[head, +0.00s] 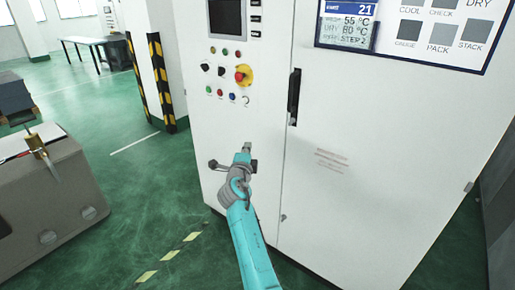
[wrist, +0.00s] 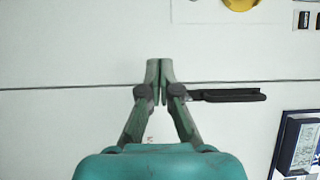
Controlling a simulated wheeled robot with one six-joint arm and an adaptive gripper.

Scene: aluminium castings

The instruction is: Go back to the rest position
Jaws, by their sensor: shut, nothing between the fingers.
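My gripper (head: 246,148) is at the end of my turquoise arm, in front of the white cabinet (head: 345,165). It also shows in the wrist view (wrist: 160,68), where its two grey-green fingers meet at the tips with nothing between them. The cabinet face is beyond the fingertips. The black door handle (head: 294,97) is above and to the right of my gripper in the head view. In the wrist view the same handle (wrist: 230,95) is to the right of the fingers, and I see no grip on it. My arm hides part of the cabinet's lower front.
The cabinet carries a control panel with a red stop button (head: 240,76) and a display (head: 347,33). A dark fitting (head: 213,164) shows just left of my gripper. A grey-beige machine (head: 50,205) stands at left. Striped posts (head: 160,80) stand behind; green floor between is open.

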